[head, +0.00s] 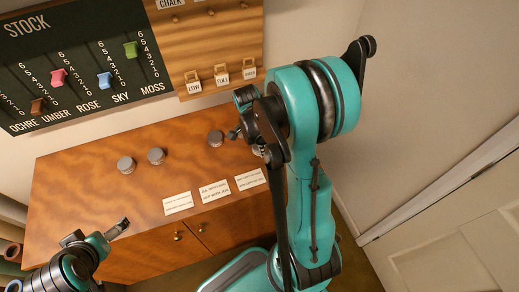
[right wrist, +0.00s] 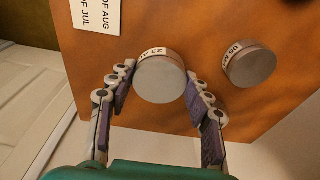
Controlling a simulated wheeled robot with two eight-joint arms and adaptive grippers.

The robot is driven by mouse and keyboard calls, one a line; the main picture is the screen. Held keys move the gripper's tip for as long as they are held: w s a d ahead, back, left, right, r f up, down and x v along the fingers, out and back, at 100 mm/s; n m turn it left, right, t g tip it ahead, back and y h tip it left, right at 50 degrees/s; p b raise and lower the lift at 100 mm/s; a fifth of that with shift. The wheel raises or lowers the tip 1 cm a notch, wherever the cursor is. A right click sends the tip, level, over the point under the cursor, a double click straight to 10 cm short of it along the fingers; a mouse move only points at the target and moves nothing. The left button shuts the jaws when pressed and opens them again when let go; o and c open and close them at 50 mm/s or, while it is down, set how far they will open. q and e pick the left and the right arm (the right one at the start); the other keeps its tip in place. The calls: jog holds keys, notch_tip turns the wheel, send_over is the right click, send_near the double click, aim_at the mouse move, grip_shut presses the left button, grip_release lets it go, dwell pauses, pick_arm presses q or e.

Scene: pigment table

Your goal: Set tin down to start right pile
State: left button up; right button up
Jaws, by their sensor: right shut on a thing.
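My right gripper (right wrist: 155,92) is shut on a round grey tin (right wrist: 160,78) with a white printed label on its side. Its fingers sit on both sides of the tin. In the head view my right gripper (head: 238,132) is at the table's right part and hides the held tin. I cannot tell whether this tin touches the table. A second grey tin (right wrist: 250,64) stands close by, apart from it; it also shows in the head view (head: 216,138), left of the gripper. My left gripper (head: 120,226) is low at the table's front left, its jaws unclear.
Two more grey tins (head: 126,165) and (head: 156,156) stand on the left part of the wooden table (head: 90,185). Three white cards (head: 214,191) lie along the front edge. A stock board (head: 85,65) with coloured sliders hangs behind. The table between tins and cards is clear.

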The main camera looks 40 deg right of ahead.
notch_tip(320, 180, down, 3)
jog(key=shift+r+b, duration=0.1)
jog(key=shift+b, duration=0.3)
jog(key=o, duration=1.2)
jog(key=shift+c, duration=0.2)
